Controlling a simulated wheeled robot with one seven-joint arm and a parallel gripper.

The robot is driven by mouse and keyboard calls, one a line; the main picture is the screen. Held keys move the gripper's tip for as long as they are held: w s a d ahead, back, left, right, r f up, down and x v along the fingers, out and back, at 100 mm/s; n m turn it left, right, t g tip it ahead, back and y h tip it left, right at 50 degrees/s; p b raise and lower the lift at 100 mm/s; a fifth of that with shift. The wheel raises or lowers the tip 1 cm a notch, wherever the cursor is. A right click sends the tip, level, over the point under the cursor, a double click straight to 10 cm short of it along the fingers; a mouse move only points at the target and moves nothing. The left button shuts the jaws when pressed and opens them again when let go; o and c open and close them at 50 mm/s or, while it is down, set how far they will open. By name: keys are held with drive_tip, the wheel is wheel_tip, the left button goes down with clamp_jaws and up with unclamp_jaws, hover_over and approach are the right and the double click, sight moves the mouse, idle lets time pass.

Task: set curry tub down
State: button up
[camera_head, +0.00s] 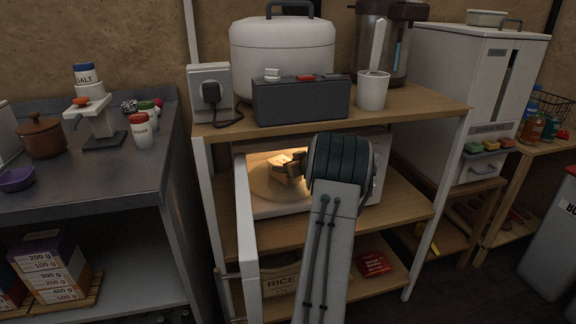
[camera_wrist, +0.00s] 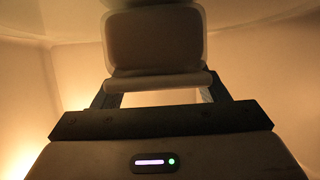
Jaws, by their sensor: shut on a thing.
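My gripper (camera_head: 291,166) reaches into the lit microwave (camera_head: 372,188) on the middle shelf, and my arm hides part of the opening. It is shut on the curry tub (camera_head: 279,170), a small pale container that shows only partly in the head view. In the wrist view the tub (camera_wrist: 155,42) looks tan with a paler rim and sits between the two fingers (camera_wrist: 160,88). The round turntable (camera_head: 262,187) lies under the tub. I cannot tell whether the tub touches it. The microwave door (camera_head: 247,245) stands open at the left, towards me.
The wooden shelf (camera_head: 430,104) above carries a rice cooker (camera_head: 282,50), a dark grey box (camera_head: 300,101) and a white cup (camera_head: 373,91). The rack's white posts (camera_head: 437,205) stand either side. A steel counter (camera_head: 90,178) is at the left. The microwave walls are close around my gripper.

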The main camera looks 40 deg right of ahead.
drive_tip(key=o, duration=1.3)
drive_tip(key=shift+s+r, duration=0.25)
drive_tip(key=shift+r, duration=0.05)
drive_tip(key=shift+p+v, duration=2.05)
drive_tip(key=shift+v, duration=3.65)
drive_tip(key=shift+a+f, duration=0.1)
